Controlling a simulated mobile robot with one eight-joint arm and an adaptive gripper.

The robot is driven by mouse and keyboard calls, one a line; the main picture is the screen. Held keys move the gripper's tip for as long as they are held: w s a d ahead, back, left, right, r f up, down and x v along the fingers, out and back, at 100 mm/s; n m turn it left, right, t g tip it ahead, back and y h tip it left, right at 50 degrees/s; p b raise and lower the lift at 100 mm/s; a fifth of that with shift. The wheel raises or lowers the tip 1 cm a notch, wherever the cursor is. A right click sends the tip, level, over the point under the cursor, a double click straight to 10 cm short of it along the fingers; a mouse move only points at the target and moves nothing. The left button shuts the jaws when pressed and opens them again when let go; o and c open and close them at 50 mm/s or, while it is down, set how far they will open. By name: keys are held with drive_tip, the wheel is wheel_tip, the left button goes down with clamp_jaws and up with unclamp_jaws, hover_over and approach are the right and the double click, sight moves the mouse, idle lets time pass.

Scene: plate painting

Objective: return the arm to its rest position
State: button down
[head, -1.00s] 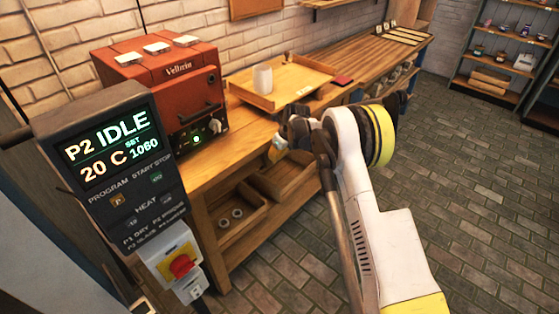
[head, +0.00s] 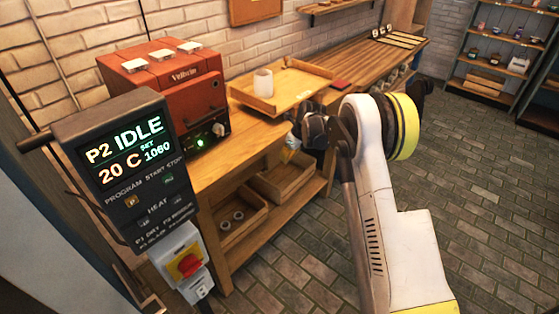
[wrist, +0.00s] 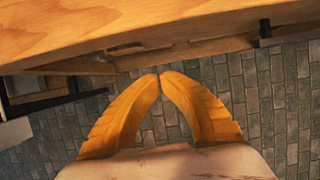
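My arm, white with yellow bands, stands in the right half of the head view, in front of the wooden workbench. My gripper (wrist: 158,76) shows in the wrist view as two orange fingers whose tips meet, with nothing seen between them. In the head view the gripper is mostly hidden behind my arm, beside the bench's front. The wrist view shows the wooden bench edge (wrist: 120,32) just beyond the fingertips and the brick floor (wrist: 250,100) below. The fingers look apart from the bench.
A wooden tray (head: 310,92) with a white cup (head: 263,83) sits on the bench, right of the red kiln (head: 170,92). A control panel (head: 118,165) reading IDLE stands at the near left. Open floor (head: 480,200) lies to the right.

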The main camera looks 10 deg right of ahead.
drive_tip(key=s+r+n+t+h+p, duration=0.1)
drive_tip(key=s+r+n, duration=0.4)
drive_tip(key=r, duration=0.5)
drive_tip(key=s+r+n, duration=0.3)
drive_tip(key=s+r, duration=0.3)
drive_tip(key=r, duration=0.4)
drive_tip(key=s+r+n, duration=0.6)
drive_tip(key=s+r, duration=0.1)
drive_tip(key=s, duration=0.4)
drive_tip(key=s+d+f+n+t+h, duration=0.1)
drive_tip(key=s+n+t, duration=0.1)
drive_tip(key=s+n, duration=1.2)
drive_tip(key=s, duration=0.8)
drive_tip(key=shift+d+f+t+h, duration=0.2)
drive_tip(key=shift+f+t+h, duration=0.1)
drive_tip(key=shift+t+h, duration=0.1)
